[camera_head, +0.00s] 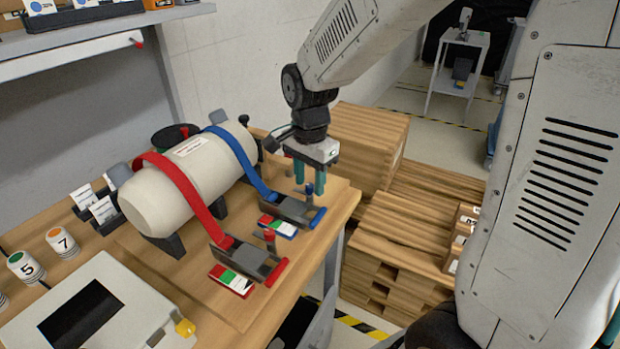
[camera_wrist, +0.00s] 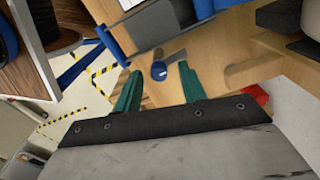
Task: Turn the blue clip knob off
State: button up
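The blue clip (camera_head: 292,210) has a grey body and a blue end bar, and holds the end of a blue strap on the wooden bench. Its small blue knob (camera_head: 309,189) stands up beside the clip, just below my gripper (camera_head: 309,182). In the wrist view the blue knob (camera_wrist: 158,71) appears between the two teal fingers of my gripper (camera_wrist: 158,88), toward their tips. The fingers are apart, pointing down. I cannot tell whether they reach around the knob. A small red, white, green and blue label (camera_head: 279,227) lies beside the clip.
A red clip (camera_head: 247,259) with its own red knob (camera_head: 269,237) and label (camera_head: 232,281) sits nearer on the bench. The strapped white cylinder (camera_head: 190,180) lies at the left. Wooden pallets (camera_head: 397,250) and boxes stand right of the bench edge.

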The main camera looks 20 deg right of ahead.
aim_at(310, 185)
notch_tip(310, 185, up, 8)
jog(key=shift+f, duration=0.1)
dwell(0.5)
dwell(0.4)
jog(key=shift+n, duration=0.3)
jog(key=s+d+r+n, duration=0.1)
jog(key=s+n, duration=0.5)
jog(key=s, duration=0.5)
jog(key=s+d+r+n+t, duration=0.1)
jog(key=s+d+r+n, duration=0.1)
jog(key=s+n, duration=0.4)
jog(key=s, duration=0.5)
jog(key=shift+s+n, duration=0.15)
jog(key=shift+n, duration=0.15)
